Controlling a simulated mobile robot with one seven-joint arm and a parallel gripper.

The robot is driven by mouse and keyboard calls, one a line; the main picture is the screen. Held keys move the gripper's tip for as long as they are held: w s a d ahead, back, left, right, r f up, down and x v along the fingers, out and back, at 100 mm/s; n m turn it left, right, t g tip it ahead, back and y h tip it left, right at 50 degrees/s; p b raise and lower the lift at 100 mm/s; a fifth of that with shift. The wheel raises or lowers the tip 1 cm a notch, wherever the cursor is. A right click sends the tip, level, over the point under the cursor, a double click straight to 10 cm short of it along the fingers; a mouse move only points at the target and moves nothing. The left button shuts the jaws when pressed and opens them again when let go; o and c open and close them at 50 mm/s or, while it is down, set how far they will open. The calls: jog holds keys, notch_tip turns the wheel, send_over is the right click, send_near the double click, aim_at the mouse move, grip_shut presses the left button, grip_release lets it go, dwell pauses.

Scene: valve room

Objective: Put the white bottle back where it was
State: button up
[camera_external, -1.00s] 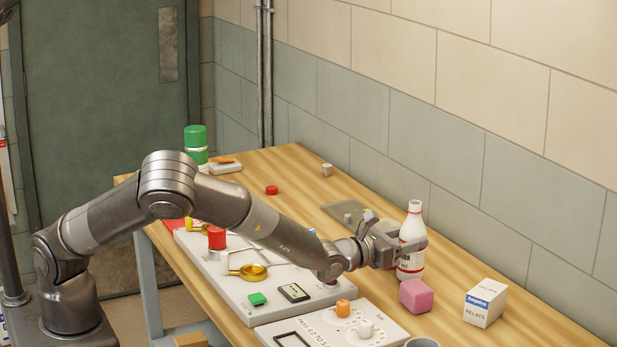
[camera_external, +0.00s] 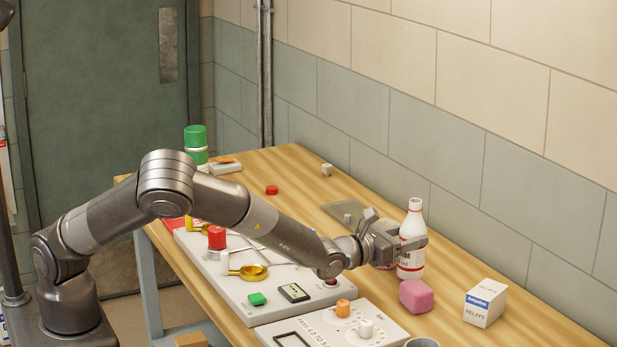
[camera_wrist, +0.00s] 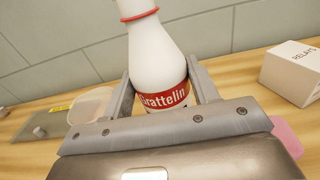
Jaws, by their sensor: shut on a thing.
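The white bottle (camera_external: 413,238) has a red neck ring and a red label. It stands upright near the wall side of the wooden table, and its base looks to be at or very near the table top. My gripper (camera_external: 412,246) is shut on the bottle, one finger on each side of its body. In the wrist view the bottle (camera_wrist: 155,55) is between the two fingers, with its label just above the palm. The palm hides the bottle's lower end there.
A pink block (camera_external: 416,295) and a white relays box (camera_external: 485,303) stand in front and right of the bottle. A grey plate (camera_external: 343,211) lies behind my gripper. Control panels (camera_external: 240,290) line the table's left side. Bare table (camera_external: 300,185) lies farther back.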

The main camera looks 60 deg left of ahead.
notch_tip(320, 180, up, 15)
jog(key=s+a+n+g+y, duration=0.15)
jog(key=s+a+y, duration=0.25)
jog(key=a, duration=1.4)
jog(key=s+a+n+y, duration=0.3)
jog(key=s+a, duration=0.1)
jog(key=a, duration=1.5)
jog(key=w+a+f, duration=0.1)
jog(key=a+f, duration=0.4)
jog(key=f, duration=0.3)
jog(key=w+a+f, duration=0.2)
jog(key=a+f, duration=0.4)
jog(key=f, duration=0.2)
jog(key=shift+f, duration=0.3)
jog(key=shift+w+f, duration=0.1)
jog(key=o, duration=1.2)
jog(key=shift+c, duration=0.2)
